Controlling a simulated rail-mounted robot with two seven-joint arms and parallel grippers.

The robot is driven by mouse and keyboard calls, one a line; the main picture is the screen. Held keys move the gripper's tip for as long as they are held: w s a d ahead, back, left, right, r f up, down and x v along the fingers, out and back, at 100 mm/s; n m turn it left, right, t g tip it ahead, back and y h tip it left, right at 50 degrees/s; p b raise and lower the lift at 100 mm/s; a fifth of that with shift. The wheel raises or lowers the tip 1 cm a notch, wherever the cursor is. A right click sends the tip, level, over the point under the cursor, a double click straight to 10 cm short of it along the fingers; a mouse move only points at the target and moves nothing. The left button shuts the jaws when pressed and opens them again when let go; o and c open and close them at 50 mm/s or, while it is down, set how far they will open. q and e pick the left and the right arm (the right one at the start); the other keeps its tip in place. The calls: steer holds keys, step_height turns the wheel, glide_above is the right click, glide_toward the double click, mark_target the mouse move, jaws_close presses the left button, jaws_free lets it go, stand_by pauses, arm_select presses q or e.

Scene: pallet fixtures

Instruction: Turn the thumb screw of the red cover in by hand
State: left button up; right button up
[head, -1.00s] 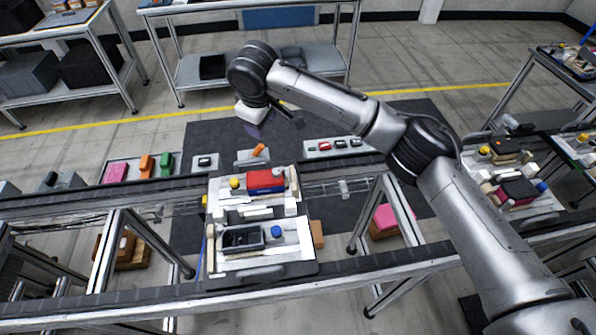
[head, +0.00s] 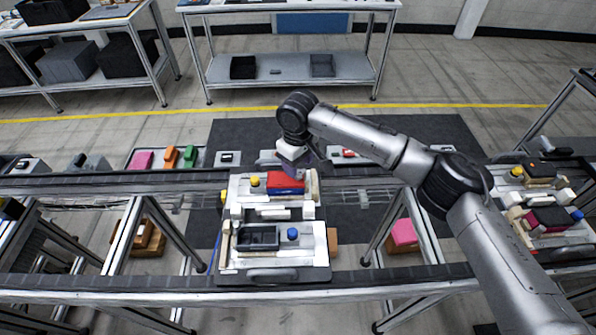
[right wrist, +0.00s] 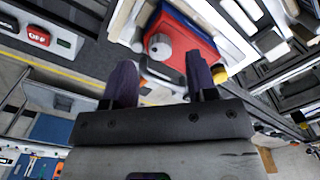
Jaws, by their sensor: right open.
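The red cover (head: 285,182) sits on a pale fixture plate (head: 240,196) on the rail, with a blue part showing along its edge. In the right wrist view the red cover (right wrist: 197,38) carries a light grey round thumb screw (right wrist: 160,46) on its near face. My right gripper (head: 303,168) is just above and behind the red cover. Its two dark purple fingers (right wrist: 160,82) are apart, with nothing between them, and the thumb screw lies just beyond the tips. The fingers appear clear of the screw. In the head view the screw is not distinguishable. My left gripper is not in view.
A yellow knob (head: 255,181) stands left of the cover. A black open box (head: 258,238) and a blue knob (head: 293,234) are on the nearer plate. Another loaded pallet (head: 545,215) is at right. Pink, orange and green parts lie in a tray behind the rail (head: 128,160).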

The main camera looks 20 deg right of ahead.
mark_target(298, 173)
steer(key=shift+f, duration=1.65)
steer(key=shift+c, duration=0.4)
